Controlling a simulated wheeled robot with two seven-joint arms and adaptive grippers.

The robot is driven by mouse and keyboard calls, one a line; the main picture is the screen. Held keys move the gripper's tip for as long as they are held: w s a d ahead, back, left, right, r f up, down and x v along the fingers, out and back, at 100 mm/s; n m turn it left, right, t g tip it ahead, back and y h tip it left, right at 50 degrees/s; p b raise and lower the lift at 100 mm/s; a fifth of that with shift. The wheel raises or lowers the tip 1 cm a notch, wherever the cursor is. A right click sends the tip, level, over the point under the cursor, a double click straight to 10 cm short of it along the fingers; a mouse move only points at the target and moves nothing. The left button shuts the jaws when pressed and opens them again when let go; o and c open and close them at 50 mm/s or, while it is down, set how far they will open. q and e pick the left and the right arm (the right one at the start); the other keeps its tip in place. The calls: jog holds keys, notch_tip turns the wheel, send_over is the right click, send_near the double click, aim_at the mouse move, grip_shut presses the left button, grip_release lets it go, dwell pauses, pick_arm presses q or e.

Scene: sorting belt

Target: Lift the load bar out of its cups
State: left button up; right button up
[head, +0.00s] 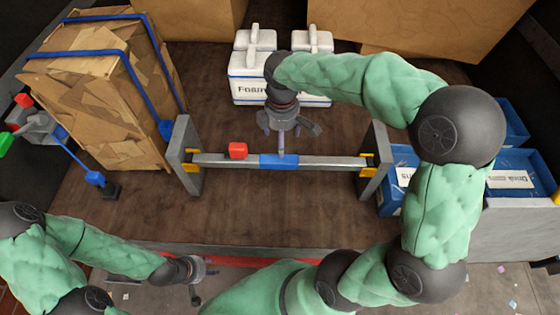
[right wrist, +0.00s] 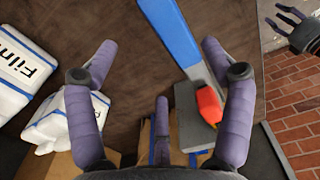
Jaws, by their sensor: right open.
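The load bar (head: 222,160) is a grey bar with a blue middle section (head: 279,161). It lies level between two grey posts, its ends at the yellow cups (head: 190,161) and (head: 368,162). A red block (head: 237,150) sits on the bar left of the blue section. My right gripper (head: 284,135) is open and empty by the blue section, fingers pointing down; whether it touches is unclear. In the right wrist view the blue section (right wrist: 172,35) and red block (right wrist: 209,104) show between and beyond the spread fingers. My left gripper (head: 203,283) is open and empty, low at the left front.
White bags (head: 250,88) stand behind the bar. A strapped pile of cardboard (head: 105,85) stands at the left. Blue bins (head: 512,175) are at the right. A red strip (head: 225,261) runs along the front edge. The brown floor beneath the bar is clear.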

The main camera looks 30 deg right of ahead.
aim_at(279, 162)
notch_tip(279, 162, down, 4)
jog(key=shift+r, duration=0.2)
jog(key=shift+s+a+f, duration=0.1)
jog(key=shift+a+f, duration=0.15)
jog(key=shift+f, duration=1)
jog(key=shift+s+a+f, duration=0.1)
jog(key=shift+a+f, duration=0.1)
jog(key=shift+f, duration=1.05)
jog(key=c, duration=1.6)
jog(key=shift+w+r, duration=0.1)
grip_shut()
